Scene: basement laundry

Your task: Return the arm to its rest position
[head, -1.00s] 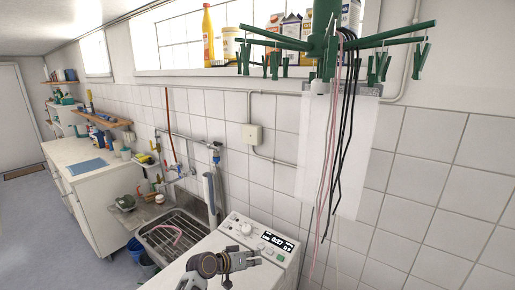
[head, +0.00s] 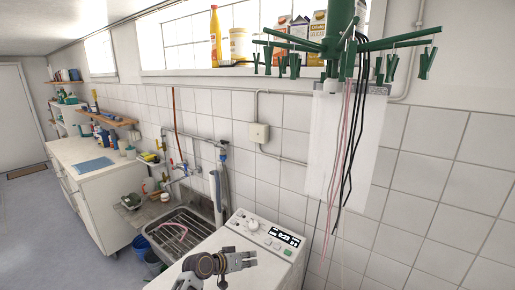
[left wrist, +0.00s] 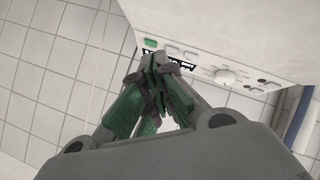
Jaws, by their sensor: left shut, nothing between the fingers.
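My left gripper (head: 250,261) is in the lower middle of the head view, in front of and above the white washing machine (head: 213,245). Its fingers are shut and hold nothing. In the left wrist view the green-padded fingertips (left wrist: 158,68) meet, with the machine's control panel (left wrist: 205,68) behind them. My right gripper does not show in either view.
A steel sink (head: 180,232) stands left of the machine. A green hanger (head: 340,42) with pegs and pink and black cords hangs at the upper right. A windowsill holds a yellow bottle (head: 214,40) and cartons. A white counter (head: 85,160) stands at the far left.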

